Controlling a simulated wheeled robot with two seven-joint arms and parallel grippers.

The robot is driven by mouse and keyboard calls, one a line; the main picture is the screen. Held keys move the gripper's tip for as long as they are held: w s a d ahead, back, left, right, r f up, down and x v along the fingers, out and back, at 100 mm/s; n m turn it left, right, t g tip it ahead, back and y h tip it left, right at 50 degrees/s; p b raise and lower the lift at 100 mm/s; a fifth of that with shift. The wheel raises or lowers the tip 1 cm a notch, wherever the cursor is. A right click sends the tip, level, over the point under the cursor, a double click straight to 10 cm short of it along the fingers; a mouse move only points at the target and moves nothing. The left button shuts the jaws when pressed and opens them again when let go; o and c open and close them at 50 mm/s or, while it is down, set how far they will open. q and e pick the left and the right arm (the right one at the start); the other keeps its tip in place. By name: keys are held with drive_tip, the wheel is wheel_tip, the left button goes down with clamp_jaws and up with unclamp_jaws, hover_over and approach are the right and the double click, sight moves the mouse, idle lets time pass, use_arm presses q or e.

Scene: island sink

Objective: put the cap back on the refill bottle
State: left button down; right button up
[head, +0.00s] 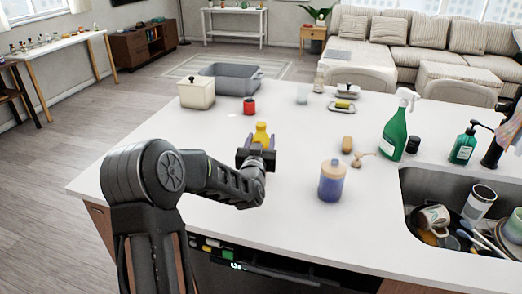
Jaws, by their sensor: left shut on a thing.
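A small yellow bottle (261,133) stands out just beyond my left gripper (257,153); I take it for the refill bottle. My left gripper is over the white island top, with its jaws shut on the yellow bottle. The jaws hide the bottle's lower part, and I cannot tell whether it touches the counter. No loose cap can be made out for certain; a small black cylinder (412,145) stands right of the green spray bottle (395,128). My right gripper is not in view.
A blue jar with a tan lid (331,186) stands right of my gripper. A red cup (249,106), cream canister (196,95) and grey tub (231,82) stand behind. A brush (347,145) lies mid-counter. The filled sink (410,185) is right; the front-left counter is clear.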

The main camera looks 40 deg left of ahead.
use_arm(q)
wheel_tip(320, 180, down, 3)
drive_tip(key=shift+f+p, duration=0.1)
drive_tip(key=shift+p, duration=0.25)
drive_tip(key=shift+f, duration=0.2)
drive_tip(key=shift+f, duration=0.1)
drive_tip(key=c, duration=0.6)
unclamp_jaws()
